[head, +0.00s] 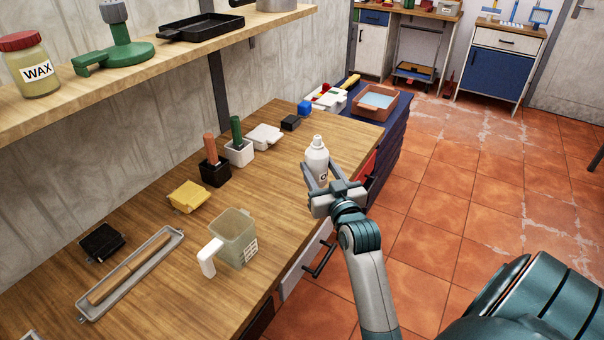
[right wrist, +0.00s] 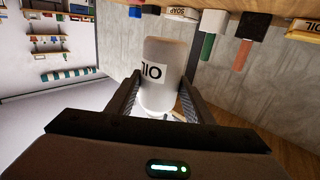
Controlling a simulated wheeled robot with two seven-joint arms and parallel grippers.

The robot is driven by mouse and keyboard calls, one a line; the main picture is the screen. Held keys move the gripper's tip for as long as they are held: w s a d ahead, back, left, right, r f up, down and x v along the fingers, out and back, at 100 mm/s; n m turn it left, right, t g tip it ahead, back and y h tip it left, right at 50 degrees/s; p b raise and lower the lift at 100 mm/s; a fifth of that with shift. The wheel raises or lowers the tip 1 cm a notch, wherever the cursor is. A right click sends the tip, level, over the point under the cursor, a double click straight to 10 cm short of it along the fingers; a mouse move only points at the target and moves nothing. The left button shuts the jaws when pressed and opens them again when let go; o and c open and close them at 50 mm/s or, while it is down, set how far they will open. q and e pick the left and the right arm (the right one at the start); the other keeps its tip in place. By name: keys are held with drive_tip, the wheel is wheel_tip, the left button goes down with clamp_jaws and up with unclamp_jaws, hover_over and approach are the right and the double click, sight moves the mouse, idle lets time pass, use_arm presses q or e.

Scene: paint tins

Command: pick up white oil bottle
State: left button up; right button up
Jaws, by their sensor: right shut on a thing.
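The white oil bottle (head: 317,160) has a pale cap and a label. In the head view it is upright at the front edge of the wooden bench, its lower part hidden by my right gripper (head: 333,188). The right wrist view is upside down and shows the bottle (right wrist: 166,65) with its OIL label between the two dark fingers of my right gripper (right wrist: 158,98). The gripper is shut on it. In that view the bottle's base shows apart from the bench top. My left gripper is in neither view.
A shelf (head: 160,63) runs above. Open tiled floor lies to the right.

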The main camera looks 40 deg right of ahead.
drive_tip(key=shift+s+d+r, duration=0.45)
drive_tip(key=shift+s+r, duration=0.15)
drive_tip(key=shift+s, duration=0.2)
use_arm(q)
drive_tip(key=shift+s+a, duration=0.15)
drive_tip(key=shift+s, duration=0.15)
use_arm(e)
drive_tip(key=shift+s+d+r, duration=0.15)
drive_tip(key=shift+s+r, duration=0.05)
drive_tip(key=shift+s, duration=0.05)
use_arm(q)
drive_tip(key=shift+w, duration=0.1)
